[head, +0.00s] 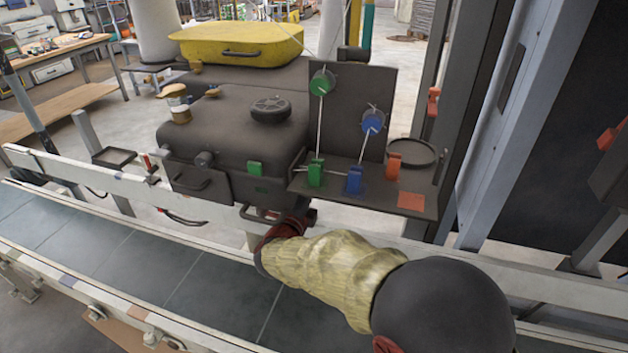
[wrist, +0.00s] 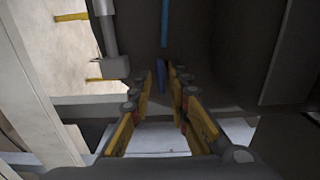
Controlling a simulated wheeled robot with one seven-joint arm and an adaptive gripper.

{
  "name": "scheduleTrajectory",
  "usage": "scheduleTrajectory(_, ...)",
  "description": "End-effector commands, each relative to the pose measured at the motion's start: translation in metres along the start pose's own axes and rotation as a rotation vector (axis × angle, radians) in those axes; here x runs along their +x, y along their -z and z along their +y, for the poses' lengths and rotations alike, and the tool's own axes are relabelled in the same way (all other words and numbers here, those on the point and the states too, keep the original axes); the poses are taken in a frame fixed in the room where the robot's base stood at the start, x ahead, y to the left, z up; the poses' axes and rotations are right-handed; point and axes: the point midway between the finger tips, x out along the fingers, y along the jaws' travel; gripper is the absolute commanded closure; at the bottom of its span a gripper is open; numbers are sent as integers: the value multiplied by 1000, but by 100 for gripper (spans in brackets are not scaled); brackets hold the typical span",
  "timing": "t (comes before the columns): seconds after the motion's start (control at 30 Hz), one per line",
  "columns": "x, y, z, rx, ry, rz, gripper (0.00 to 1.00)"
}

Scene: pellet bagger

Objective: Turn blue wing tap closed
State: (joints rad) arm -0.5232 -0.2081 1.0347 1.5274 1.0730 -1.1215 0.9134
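In the wrist view a narrow dark blue upright piece (wrist: 161,76), which looks like the blue wing tap, stands between the fingertips of my gripper (wrist: 167,88). The fingers are apart, with gaps beside the blue piece, so my gripper is open around or just before it; I cannot tell the exact depth. In the head view my gripper (head: 305,216) is at the lower front edge of the machine, its fingers mostly hidden. A blue block (head: 353,181) stands on the panel's ledge above and right of my gripper.
A green block (head: 316,173) and an orange block (head: 393,165) flank the blue one. A green disc (head: 322,82) and a blue disc (head: 373,122) are on the upright plate. A white rail (head: 120,182) and a conveyor (head: 130,265) run below the machine.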

Motion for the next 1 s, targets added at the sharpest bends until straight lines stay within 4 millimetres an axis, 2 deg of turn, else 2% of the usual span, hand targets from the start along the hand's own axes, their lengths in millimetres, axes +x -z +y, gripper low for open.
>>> scheduleTrajectory(0.33,0,0,-1,0,1,-1,75)
scheduleTrajectory(0.47,-6,-1,-1,1,1,-2,75)
scheduleTrajectory(0.57,-19,-2,-1,1,2,-4,75)
scheduleTrajectory(0.8,-68,-2,-1,0,1,-6,75)
scheduleTrajectory(1.0,-102,-2,0,0,1,-3,75)
